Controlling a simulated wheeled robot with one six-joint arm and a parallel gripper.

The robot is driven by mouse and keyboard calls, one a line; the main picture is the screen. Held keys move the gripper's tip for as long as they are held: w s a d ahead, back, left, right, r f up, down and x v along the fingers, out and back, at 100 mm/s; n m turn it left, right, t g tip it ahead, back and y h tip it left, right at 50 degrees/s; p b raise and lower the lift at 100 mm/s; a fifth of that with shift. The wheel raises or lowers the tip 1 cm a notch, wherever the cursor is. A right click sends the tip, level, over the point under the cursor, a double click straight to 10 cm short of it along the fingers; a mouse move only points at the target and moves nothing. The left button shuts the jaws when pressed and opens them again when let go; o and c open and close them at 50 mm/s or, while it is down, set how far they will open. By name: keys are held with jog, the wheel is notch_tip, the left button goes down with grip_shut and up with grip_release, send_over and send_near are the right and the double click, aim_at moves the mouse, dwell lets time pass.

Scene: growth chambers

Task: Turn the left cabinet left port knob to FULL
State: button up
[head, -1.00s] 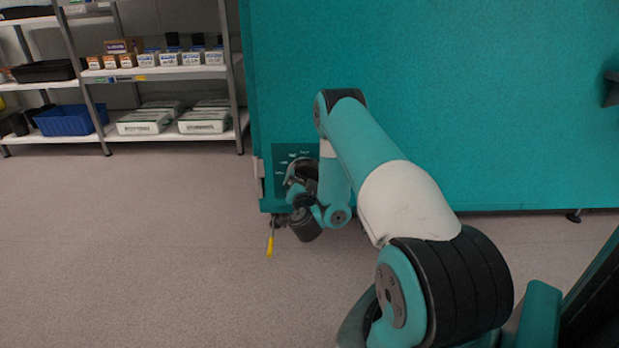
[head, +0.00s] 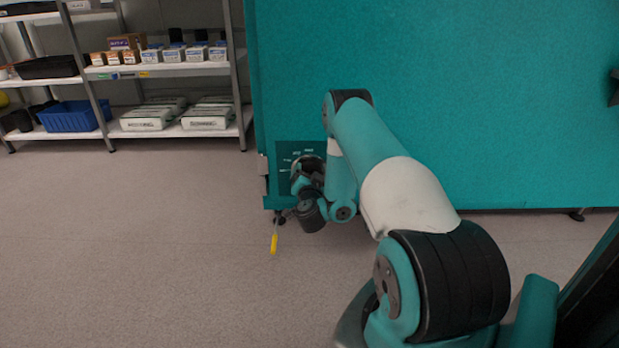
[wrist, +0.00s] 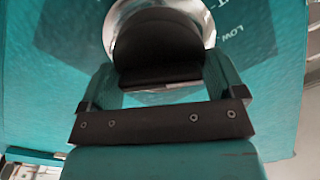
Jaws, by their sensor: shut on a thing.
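The knob (wrist: 158,42) is a dark, thick bar in front of a pale metal ring (wrist: 121,17) in the wrist view. My gripper (wrist: 160,74) is shut on it, one teal finger at each side. The word LOW and part of another label show on the dark panel to the right of the ring; FULL is not readable. In the head view the dark label panel (head: 286,150) is low at the left end of the teal cabinet (head: 450,100). My gripper (head: 300,176) is at this panel, and my wrist hides the knob there.
A yellow-handled tool (head: 274,244) hangs below the cabinet's left corner. A shelf rack (head: 185,70) with boxes and a blue bin (head: 70,117) stands at the back left. The floor (head: 130,240) on the left is clear.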

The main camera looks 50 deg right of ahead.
jog(key=shift+s+d, duration=0.1)
jog(key=shift+r+m+p, duration=0.1)
jog(key=shift+m+p, duration=1)
jog(key=shift+m, duration=0.1)
jog(key=m+p, duration=0.2)
jog(key=m, duration=0.1)
jog(key=shift+m, duration=0.3)
jog(key=m+p, duration=0.1)
jog(key=m, duration=0.1)
jog(key=m+p, duration=0.2)
jog(key=m, duration=0.1)
jog(key=shift+s+f+m, duration=0.1)
jog(key=shift+f+m, duration=0.2)
jog(key=o, duration=0.7)
jog(key=shift+c, duration=0.2)
